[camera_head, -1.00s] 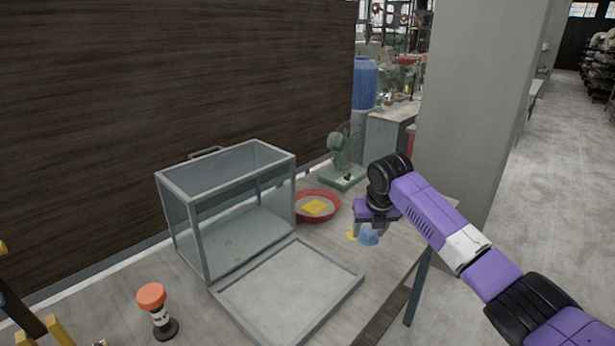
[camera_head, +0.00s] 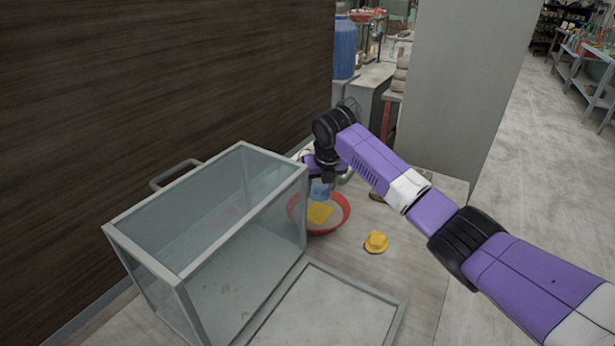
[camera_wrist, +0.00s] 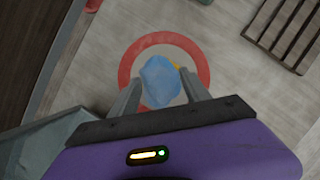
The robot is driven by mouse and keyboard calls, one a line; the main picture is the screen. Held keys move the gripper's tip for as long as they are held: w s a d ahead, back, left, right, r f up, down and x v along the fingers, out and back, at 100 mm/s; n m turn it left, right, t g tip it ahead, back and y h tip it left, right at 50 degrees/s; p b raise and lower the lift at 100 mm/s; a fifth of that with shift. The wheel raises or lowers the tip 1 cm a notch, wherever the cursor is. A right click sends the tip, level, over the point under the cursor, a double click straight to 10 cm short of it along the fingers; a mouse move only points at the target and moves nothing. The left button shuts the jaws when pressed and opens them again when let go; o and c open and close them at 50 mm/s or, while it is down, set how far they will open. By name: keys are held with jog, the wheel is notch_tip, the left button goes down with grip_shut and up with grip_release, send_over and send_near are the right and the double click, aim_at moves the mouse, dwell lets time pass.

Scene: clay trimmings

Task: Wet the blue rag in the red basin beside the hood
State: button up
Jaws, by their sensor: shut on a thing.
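The blue rag (camera_head: 321,191) is held in my gripper (camera_head: 324,183), which is shut on it. In the wrist view the rag (camera_wrist: 160,81) hangs between the two fingers, over the red basin (camera_wrist: 204,64). In the head view the red basin (camera_head: 340,223) stands on the table just right of the hood (camera_head: 240,235), a glass box with a grey frame. A yellow piece (camera_head: 319,213) lies in the basin below the rag. The rag appears above the basin's contents; whether it touches them I cannot tell.
A yellow hat-shaped object (camera_head: 376,242) sits on the table right of the basin. A flat framed panel (camera_head: 325,310) lies in front of the hood. A green fan, mostly hidden, stands behind my gripper. A slatted rack (camera_wrist: 290,30) shows at the wrist view's upper right.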

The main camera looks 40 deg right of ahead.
jog(key=shift+w+f, duration=0.1)
notch_tip(320, 180, down, 6)
jog(key=b, duration=0.5)
jog(key=shift+r, duration=0.25)
jog(key=shift+f, duration=0.1)
jog(key=shift+f, duration=0.55)
dwell(2.0)
jog(key=shift+r, duration=0.15)
jog(key=shift+r+p, duration=2.9)
jog(key=shift+r, duration=0.6)
jog(key=shift+f, duration=0.1)
